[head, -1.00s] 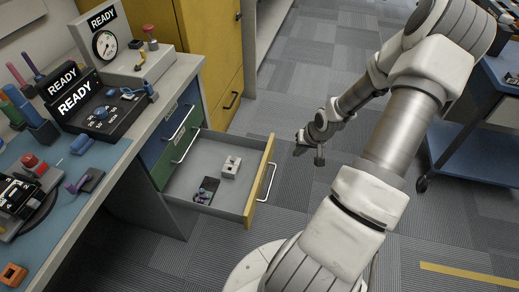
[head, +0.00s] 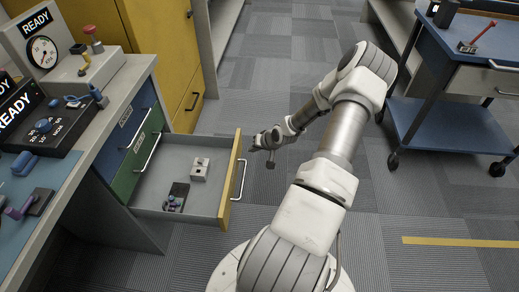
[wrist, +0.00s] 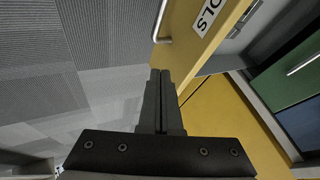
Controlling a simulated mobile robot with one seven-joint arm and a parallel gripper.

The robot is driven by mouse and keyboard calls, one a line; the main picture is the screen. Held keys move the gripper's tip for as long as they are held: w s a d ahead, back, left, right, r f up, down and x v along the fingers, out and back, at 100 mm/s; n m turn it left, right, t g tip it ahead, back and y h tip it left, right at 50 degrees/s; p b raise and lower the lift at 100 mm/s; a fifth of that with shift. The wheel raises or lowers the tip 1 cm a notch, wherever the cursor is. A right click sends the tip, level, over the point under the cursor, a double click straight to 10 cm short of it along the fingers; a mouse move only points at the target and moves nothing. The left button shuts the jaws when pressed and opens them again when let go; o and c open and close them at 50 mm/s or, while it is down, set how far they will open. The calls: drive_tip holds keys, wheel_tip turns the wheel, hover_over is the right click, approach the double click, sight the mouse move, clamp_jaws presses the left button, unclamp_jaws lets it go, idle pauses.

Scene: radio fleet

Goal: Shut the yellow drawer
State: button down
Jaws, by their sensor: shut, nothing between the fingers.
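The yellow drawer (head: 231,182) stands pulled open from the bench, its yellow front facing right with a silver bar handle (head: 241,180). Its grey tray holds a small white block (head: 200,170) and a dark item with small parts (head: 177,197). My gripper (head: 252,147) is just right of the far end of the drawer front, outside the drawer. In the wrist view my gripper (wrist: 160,73) is shut and empty, with the yellow front (wrist: 192,45) and its partly cut-off label just beyond. I cannot tell whether it touches the front.
Blue (head: 124,128) and green (head: 137,160) drawers above appear closed. A yellow cabinet (head: 165,60) stands behind. A blue wheeled cart (head: 445,125) is at the right. The carpet (head: 300,75) between them is open.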

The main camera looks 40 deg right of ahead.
sight(238, 151)
drive_tip(key=shift+w+a+b, duration=0.35)
drive_tip(key=shift+w+a, duration=1)
drive_tip(key=shift+w, duration=0.25)
